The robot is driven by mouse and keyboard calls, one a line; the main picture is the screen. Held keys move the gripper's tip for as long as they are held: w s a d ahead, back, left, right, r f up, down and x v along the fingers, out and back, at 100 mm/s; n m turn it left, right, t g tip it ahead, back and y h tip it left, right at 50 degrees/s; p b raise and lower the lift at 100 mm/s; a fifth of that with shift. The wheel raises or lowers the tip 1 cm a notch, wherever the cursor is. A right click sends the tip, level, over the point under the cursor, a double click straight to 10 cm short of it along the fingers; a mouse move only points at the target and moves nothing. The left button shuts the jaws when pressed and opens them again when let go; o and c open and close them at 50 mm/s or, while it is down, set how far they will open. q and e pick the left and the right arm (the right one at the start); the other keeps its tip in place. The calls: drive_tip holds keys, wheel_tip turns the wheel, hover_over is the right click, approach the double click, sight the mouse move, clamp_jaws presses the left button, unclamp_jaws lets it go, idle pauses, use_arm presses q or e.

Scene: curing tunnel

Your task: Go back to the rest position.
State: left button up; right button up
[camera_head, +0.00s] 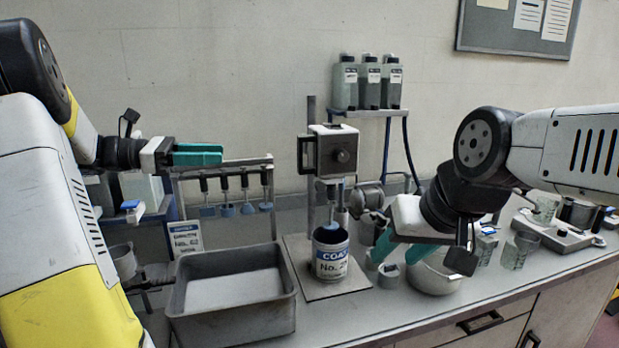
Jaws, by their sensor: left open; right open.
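My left gripper (198,155) has teal fingers and points right, in the air in front of the rack with hanging blue tools. Nothing shows between its fingers. My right gripper (382,258) has teal fingers and points down and left, beside the can on the stand. Its fingers are spread and empty, close to a small grey cup (389,276) and a white bowl (436,275). My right arm hides part of the bench behind it.
A can labelled COAT (331,262) stands under the mixer head (335,152). A grey tray (232,330) lies at the front left. The rack (222,164) stands behind it. Bottles (369,84) sit on a raised shelf. Glass beakers and a scale (560,236) are at right.

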use_arm(q)
drive_tip(key=s+d+f+m+g+y, duration=0.1)
drive_tip(key=s+d+f+m+y, duration=0.4)
drive_tip(key=s, duration=0.3)
drive_tip(key=s+d+f+m+g+y, duration=0.1)
drive_tip(key=s+d+f+m+y, duration=0.2)
drive_tip(key=s+d+m+y, duration=0.4)
drive_tip(key=s+a+f+m+t+y, duration=0.2)
drive_tip(key=s+a+m+t, duration=0.1)
drive_tip(key=m, duration=0.6)
drive_tip(key=s+a, duration=0.1)
drive_tip(key=s, duration=0.1)
drive_tip(key=shift+s+a+f+t, duration=0.15)
drive_tip(key=shift+s+a+t, duration=0.25)
idle(0.4)
